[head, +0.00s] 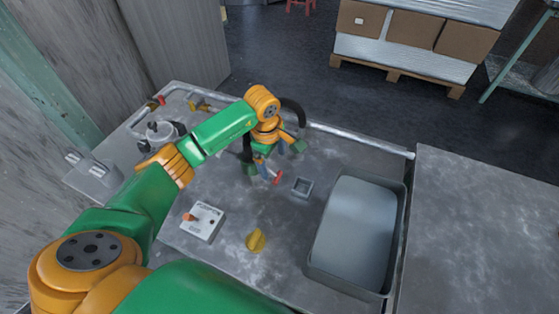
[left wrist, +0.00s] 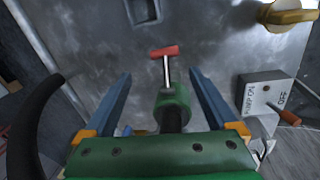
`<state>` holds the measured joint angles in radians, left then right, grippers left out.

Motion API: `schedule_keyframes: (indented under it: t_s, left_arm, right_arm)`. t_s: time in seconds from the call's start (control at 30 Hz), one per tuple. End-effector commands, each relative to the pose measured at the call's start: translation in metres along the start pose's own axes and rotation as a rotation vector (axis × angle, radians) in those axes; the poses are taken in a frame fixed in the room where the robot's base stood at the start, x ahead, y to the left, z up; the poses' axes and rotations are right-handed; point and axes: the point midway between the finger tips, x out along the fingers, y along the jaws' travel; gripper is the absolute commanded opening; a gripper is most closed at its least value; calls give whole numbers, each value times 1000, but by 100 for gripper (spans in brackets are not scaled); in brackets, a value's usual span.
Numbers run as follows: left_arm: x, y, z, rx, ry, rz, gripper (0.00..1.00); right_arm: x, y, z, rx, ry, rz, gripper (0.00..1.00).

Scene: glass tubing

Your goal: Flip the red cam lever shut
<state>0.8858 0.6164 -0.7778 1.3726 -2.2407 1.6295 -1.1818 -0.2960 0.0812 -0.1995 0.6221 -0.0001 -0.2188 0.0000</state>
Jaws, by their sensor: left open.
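A red T-shaped lever handle (left wrist: 164,51) on a bright metal stem shows in the left wrist view, ahead of a green cylindrical part (left wrist: 173,103). In the head view the red handle (head: 277,177) shows small, just below my left gripper (head: 271,168). My left gripper is open. In the left wrist view its two blue-grey fingers (left wrist: 160,76) stand either side of the stem, apart from it; the red handle lies beyond the fingertips. The lever's base is hidden behind my gripper. My right gripper is not in view.
A square socket (head: 302,186) lies right of the lever, and a deep grey tray (head: 399,215) stands further right. A yellow knob (head: 256,240) and a white box (head: 203,222) with an orange lever are nearer. Pipe fittings (head: 160,132) are at the left. Bare tabletop lies between.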

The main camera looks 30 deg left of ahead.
Motion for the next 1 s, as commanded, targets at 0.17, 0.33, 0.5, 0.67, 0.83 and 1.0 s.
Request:
schedule_keyframes:
  t_s: [0.17, 0.33, 0.5, 0.67, 0.83, 1.0]
  left_arm:
    - [36, -1, 2, -1, -4, -3, 92]
    - [51, 0, 2, 0, -4, 0, 92]
    - [51, 0, 1, 0, -3, 1, 92]
    - [51, 0, 1, 0, -3, 1, 57]
    - [50, 0, 1, 0, -4, 2, 11]
    - [51, -1, 2, 1, -4, -3, 0]
  right_arm:
    - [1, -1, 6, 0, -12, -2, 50]
    - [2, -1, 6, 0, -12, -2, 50]
    - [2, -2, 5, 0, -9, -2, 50]
    - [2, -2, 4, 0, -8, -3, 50]
    - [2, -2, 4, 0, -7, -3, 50]
    - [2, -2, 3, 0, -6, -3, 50]
